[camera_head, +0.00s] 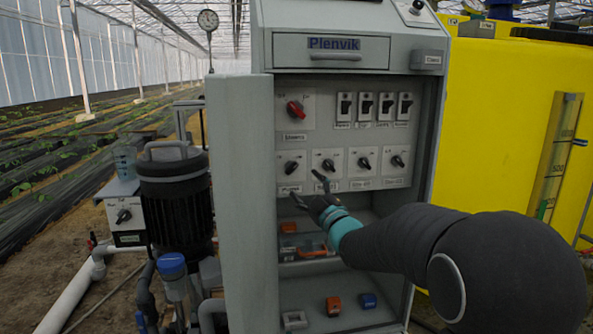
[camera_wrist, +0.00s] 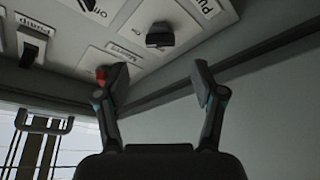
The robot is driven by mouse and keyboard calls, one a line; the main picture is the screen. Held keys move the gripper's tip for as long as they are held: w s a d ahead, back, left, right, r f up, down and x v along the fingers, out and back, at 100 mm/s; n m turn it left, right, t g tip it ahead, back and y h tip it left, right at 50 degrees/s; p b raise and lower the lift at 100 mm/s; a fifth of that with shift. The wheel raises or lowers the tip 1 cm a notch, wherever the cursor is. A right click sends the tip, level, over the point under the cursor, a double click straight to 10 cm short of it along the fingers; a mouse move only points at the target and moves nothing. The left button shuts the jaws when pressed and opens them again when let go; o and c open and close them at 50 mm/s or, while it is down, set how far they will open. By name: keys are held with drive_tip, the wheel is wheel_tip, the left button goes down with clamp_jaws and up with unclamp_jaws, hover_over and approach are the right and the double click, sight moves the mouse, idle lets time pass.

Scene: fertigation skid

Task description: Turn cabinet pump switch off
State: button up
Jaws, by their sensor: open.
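The pump switch (camera_head: 291,168) is a black rotary knob on a pale plate, at the left end of the lower switch row of the grey cabinet (camera_head: 240,190). In the head view its handle looks tilted. In the wrist view the knob (camera_wrist: 160,36) shows upside down above my fingers, with a partly cut-off "Pu" label (camera_wrist: 205,8). My gripper (camera_head: 307,188) is open and empty, just below and right of the knob in the head view. In the wrist view both fingers (camera_wrist: 160,82) stand apart, with nothing between them; contact with the panel cannot be told.
A red rotary switch (camera_head: 295,109) sits above the pump knob; my left finger partly covers it in the wrist view. More black knobs (camera_head: 364,163) and toggle switches (camera_head: 365,105) lie to the right. The open cabinet door stands at left, a yellow tank (camera_head: 495,130) at right.

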sight(293, 169)
drive_tip(key=p+x, duration=0.1)
drive_tip(key=x, duration=0.7)
drive_tip(key=shift+w, duration=0.1)
drive_tip(key=c, duration=1.1)
drive_tip(key=shift+d, duration=0.1)
drive_tip(key=shift+c, duration=0.2)
